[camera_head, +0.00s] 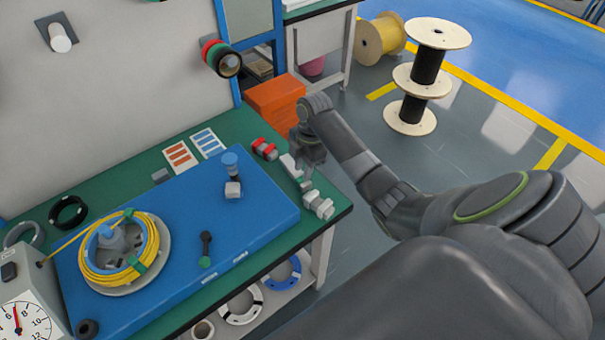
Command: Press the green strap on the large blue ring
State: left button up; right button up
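Another small green strap (128,213) shows at the back of the coil. My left gripper is not in view.
The blue board (190,213) also carries a blue-topped post (231,170) and a black-and-green tool (205,247). A dial scale (20,318) stands at lower left. Orange bins (275,98) stand behind the table.

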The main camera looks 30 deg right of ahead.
jog(key=shift+f+b, duration=0.7)
jog(key=shift+f, duration=0.75)
jog(key=shift+r+p, duration=0.25)
jog(key=shift+p, duration=0.3)
jog(key=c, duration=0.6)
notch_tip(320, 180, up, 8)
jog(key=p, duration=0.8)
